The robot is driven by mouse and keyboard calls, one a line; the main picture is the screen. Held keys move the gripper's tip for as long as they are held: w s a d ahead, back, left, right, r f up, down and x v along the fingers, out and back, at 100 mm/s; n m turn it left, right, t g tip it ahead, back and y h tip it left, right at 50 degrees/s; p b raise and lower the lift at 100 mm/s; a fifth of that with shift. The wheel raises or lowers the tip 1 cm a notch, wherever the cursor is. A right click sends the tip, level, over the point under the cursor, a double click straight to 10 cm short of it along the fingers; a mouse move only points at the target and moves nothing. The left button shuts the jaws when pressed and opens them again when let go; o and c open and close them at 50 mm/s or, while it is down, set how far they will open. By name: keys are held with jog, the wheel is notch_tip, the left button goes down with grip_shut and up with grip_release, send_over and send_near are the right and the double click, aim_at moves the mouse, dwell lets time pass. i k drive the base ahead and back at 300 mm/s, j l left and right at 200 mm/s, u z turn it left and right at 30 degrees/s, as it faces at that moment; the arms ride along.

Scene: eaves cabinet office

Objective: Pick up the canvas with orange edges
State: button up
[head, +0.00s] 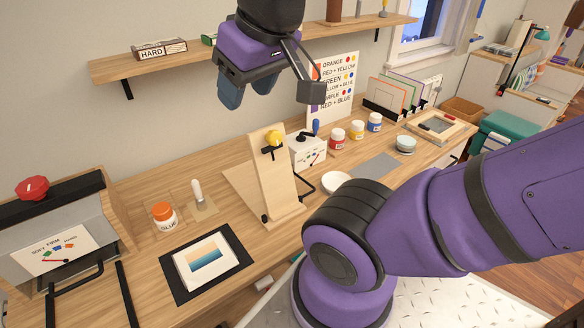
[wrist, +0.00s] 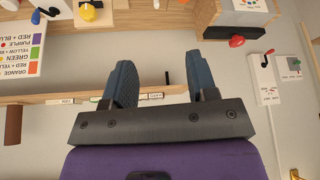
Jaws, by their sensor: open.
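The canvas with orange edges (head: 384,98) appears near the front of the rack, leaning among green- and dark-edged ones. Its lower part is hidden by the rack. My gripper (head: 230,100) is open and empty, raised in front of the wall shelf, well to the left of the rack. In the wrist view its two blue fingers (wrist: 158,65) stand apart with nothing between them. The canvas is not visible in the wrist view.
A wooden stand (head: 280,185), glue jar (head: 163,215), paint jars (head: 356,130), white bowl (head: 336,182) and wooden tray (head: 442,127) occupy the workbench. The wall shelf (head: 130,70) and colour chart (head: 332,90) are near my gripper. A grey mat (head: 375,165) lies bare.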

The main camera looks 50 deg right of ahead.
aim_at(391, 97)
jog(key=z, duration=0.5)
jog(key=k+z, duration=0.15)
jog(key=z, duration=0.85)
jog(key=k+z, duration=0.15)
jog(key=z, duration=0.35)
